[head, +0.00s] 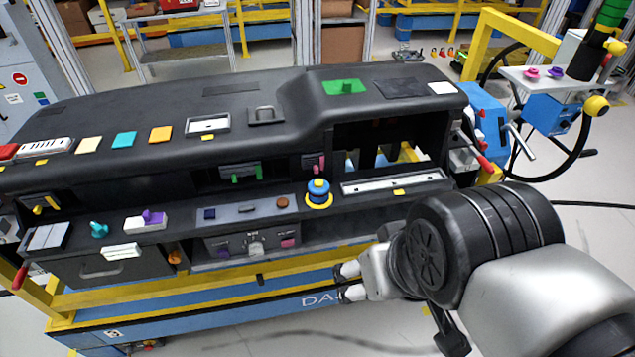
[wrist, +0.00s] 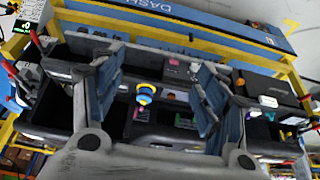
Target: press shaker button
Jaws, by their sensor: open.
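A blue, round, button-like piece on a yellow ring (head: 318,192) stands upright on the dashboard's front ledge, right of centre. I take it for the shaker button, though no label on it is readable. It also shows in the wrist view (wrist: 145,93), between my fingers in the picture but farther off. My gripper (head: 345,282) is in front of the dashboard, lower than the ledge and apart from the button. In the wrist view its two fingers (wrist: 157,72) are spread wide with nothing between them. The button is not hidden in either view.
The black dashboard (head: 260,140) carries several coloured pads and switches. A grey panel with small buttons (head: 246,209) lies left of the blue piece, a pale strip (head: 393,182) right of it. A yellow rail (head: 200,292) runs below. Air before the ledge is clear.

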